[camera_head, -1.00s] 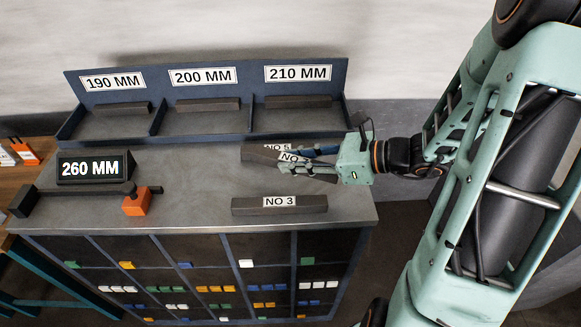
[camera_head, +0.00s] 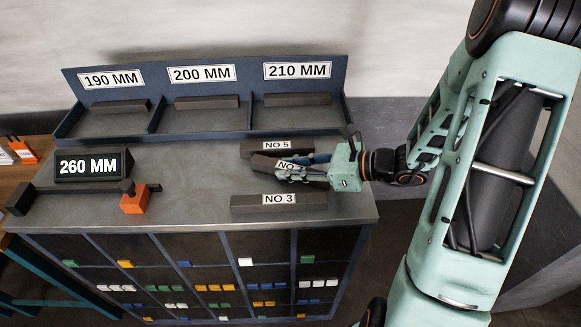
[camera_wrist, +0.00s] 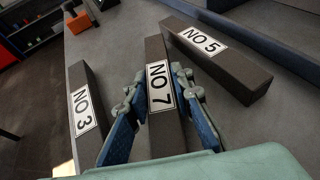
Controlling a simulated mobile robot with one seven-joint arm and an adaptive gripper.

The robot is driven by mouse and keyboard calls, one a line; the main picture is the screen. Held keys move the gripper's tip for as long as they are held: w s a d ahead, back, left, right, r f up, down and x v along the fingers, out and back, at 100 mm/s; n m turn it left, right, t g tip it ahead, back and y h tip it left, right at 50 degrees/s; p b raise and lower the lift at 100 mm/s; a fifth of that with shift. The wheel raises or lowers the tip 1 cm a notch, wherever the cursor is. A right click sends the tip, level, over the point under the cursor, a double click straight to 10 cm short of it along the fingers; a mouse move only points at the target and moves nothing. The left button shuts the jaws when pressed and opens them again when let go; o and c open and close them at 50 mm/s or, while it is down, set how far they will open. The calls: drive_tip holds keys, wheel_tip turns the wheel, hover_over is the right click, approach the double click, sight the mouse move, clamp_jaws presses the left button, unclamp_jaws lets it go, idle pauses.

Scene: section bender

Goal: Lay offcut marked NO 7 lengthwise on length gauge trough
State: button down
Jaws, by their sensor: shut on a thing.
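The dark offcut marked NO 7 (camera_wrist: 159,100) lies between the blue-padded fingers of my gripper (camera_wrist: 158,110) in the wrist view. My gripper is shut on it. In the head view my gripper (camera_head: 300,172) covers part of the offcut (camera_head: 262,163) and of its label; whether it touches the table is hard to tell. The length gauge (camera_head: 75,192) is at the left of the tabletop, a dark bar with an orange block (camera_head: 135,203) near its right end and a 260 MM display (camera_head: 94,166) behind it.
The offcut NO 5 (camera_head: 277,148) lies just behind the held one, and NO 3 (camera_head: 279,203) in front. A blue rack (camera_head: 205,130) at the back has bays labelled 190, 200 and 210 MM, each holding a bar. The tabletop (camera_head: 195,185) between gauge and offcuts is clear.

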drive_tip(key=c, duration=1.7)
unclamp_jaws()
